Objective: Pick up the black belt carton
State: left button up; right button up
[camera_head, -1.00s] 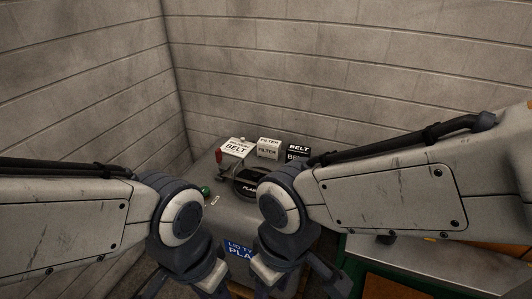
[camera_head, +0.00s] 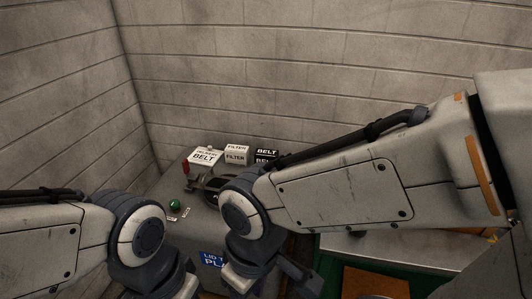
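The black belt carton (camera_head: 266,153) stands at the back right of the grey machine top, with white BELT lettering on its top and front. My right arm covers its lower part. My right gripper (camera_head: 292,290) is low in front of the machine, well short of the carton, and only partly in view. My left gripper hangs at or below the bottom edge, and its fingers do not show. I cannot see anything held.
A white belt carton (camera_head: 205,156) and white filter cartons (camera_head: 236,156) stand left of the black one. A green button (camera_head: 175,204) and a red part (camera_head: 185,168) are on the machine (camera_head: 187,228). Block walls close in behind and left. A green-edged bench (camera_head: 385,250) is at right.

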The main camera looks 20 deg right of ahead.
aim_at(261, 155)
jog(key=u, duration=0.05)
jog(key=k, duration=0.6)
jog(key=u, duration=0.7)
jog(key=i, duration=1.3)
jog(key=z, duration=0.75)
jog(key=i, duration=0.7)
jog(key=z, duration=0.6)
